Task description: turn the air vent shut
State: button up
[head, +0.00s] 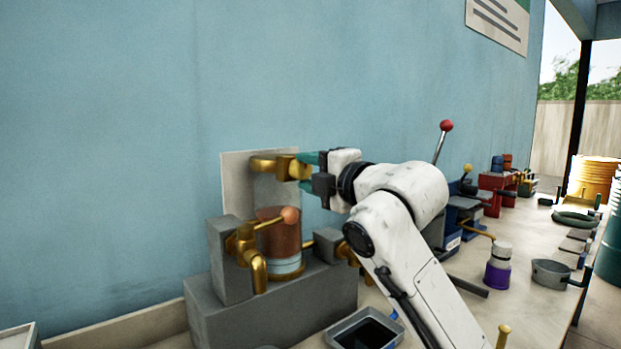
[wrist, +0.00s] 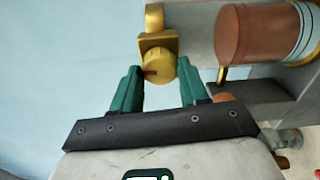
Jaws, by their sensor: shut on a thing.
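The air vent's yellow round knob (head: 299,170) sits at the right end of a brass fitting, above a copper-coloured cylinder (head: 279,236) with a pale band at its base. The knob also shows in the wrist view (wrist: 159,66), with a dark red mark pointing left in the picture. My gripper (head: 305,173) has its green fingers on either side of the knob and is shut on it. In the wrist view, my gripper (wrist: 160,76) has one finger left and one right of the knob. The contact faces are partly hidden.
A brass valve with an orange-tipped lever (head: 289,215) stands close below my gripper. A grey tray (head: 366,330) sits in front of the grey block. A red-knobbed lever (head: 446,127), a purple bottle (head: 498,266) and a metal pan (head: 551,273) stand to the right.

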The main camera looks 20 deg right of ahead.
jog(key=shift+f+n, duration=0.15)
jog(key=shift+n, duration=0.45)
jog(key=shift+a, duration=0.1)
jog(key=o, duration=1.1)
jog(key=shift+c, duration=0.2)
jog(key=b+v, duration=0.1)
jog(key=v, duration=0.9)
jog(key=shift+s+b, duration=0.3)
jog(key=shift+s, duration=0.1)
